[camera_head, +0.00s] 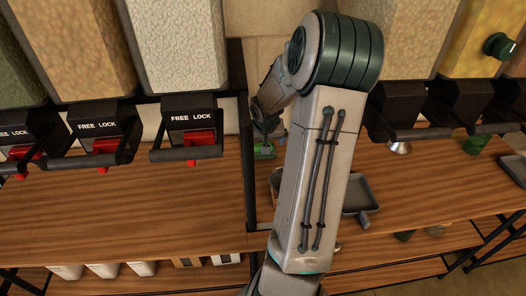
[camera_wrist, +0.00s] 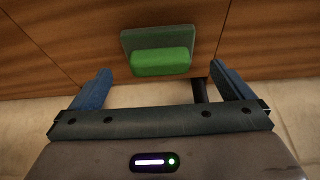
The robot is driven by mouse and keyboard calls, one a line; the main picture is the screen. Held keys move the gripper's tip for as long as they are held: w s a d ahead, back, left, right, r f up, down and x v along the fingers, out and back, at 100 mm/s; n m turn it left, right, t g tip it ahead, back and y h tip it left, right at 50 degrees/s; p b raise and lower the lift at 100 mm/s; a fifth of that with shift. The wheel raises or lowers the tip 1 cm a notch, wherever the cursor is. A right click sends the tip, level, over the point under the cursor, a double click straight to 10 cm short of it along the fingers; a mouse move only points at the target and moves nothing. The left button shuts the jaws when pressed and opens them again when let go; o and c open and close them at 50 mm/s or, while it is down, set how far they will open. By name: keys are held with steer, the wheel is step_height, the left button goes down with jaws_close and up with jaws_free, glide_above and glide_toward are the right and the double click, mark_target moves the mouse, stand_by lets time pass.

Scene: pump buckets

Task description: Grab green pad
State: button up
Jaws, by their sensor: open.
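The green pad (camera_wrist: 160,62) shows in the wrist view at the upper middle, a bright green block in front of a paler, dull green plate. It is against the wooden surface, ahead of and between the fingers. My gripper (camera_wrist: 160,88) is open, with one blue finger on each side, and nothing is held between them. In the head view the green pad (camera_head: 264,150) is a small green patch at the end of my arm, partly hidden by it. The gripper is mostly hidden there.
Dispensers with FREE LOCK labels and red levers (camera_head: 201,139) hang above the wooden shelf (camera_head: 130,210) on the left. A grey tray (camera_head: 357,192) lies right of my arm. A green cup (camera_head: 475,145) stands at the far right. White containers (camera_head: 105,270) sit below.

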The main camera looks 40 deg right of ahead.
steer(key=x, duration=0.3)
steer(key=shift+f, duration=0.25)
steer(key=c, duration=1)
steer(key=shift+r, duration=0.15)
